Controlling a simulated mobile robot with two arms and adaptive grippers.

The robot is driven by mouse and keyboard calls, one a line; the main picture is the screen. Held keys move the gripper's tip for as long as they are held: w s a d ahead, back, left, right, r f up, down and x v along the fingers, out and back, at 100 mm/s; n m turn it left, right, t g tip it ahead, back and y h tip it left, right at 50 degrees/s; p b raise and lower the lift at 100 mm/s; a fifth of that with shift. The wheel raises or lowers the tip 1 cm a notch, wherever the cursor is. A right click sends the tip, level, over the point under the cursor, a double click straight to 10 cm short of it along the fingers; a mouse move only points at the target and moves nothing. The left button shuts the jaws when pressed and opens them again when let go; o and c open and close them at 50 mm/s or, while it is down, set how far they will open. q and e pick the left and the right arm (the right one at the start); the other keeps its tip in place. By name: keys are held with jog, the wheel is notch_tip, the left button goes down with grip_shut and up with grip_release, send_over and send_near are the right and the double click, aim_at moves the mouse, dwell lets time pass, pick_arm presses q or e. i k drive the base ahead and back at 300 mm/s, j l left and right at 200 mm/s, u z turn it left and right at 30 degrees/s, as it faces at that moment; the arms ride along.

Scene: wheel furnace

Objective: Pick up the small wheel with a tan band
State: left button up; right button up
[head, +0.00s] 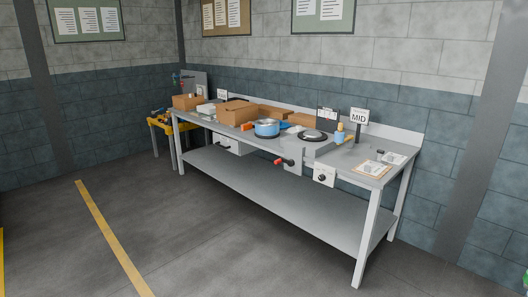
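I cannot make out a small wheel with a tan band for certain at this distance. A grey workbench (270,187) stands against the wall across the room. On it are a blue round object (267,127) and a flat dark disc with a pale centre (313,135). A small blue item with a tan top (340,133) stands right of the disc; whether it is a wheel I cannot tell. Neither of my grippers is in view.
Cardboard boxes (238,112) crowd the bench's left half. A sign reading MID (359,116) and papers (371,168) are at its right end. A yellow stand (160,125) is beyond the left end. The floor (190,235) in front is clear, with a yellow line (112,235).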

aim_at(264, 127)
jog(key=i+u, duration=0.1)
jog(key=i, duration=0.45)
jog(key=i+u, duration=0.15)
jog(key=i, duration=0.35)
jog(key=i+u, duration=0.1)
jog(key=i, duration=0.45)
jog(key=i+l+u, duration=0.1)
jog(key=i, duration=0.4)
jog(key=i+l+u, duration=0.15)
jog(key=i, duration=0.4)
jog(key=i+z, duration=0.15)
jog(key=i, duration=0.5)
jog(key=i+j+z, duration=0.15)
jog(key=i, duration=0.5)
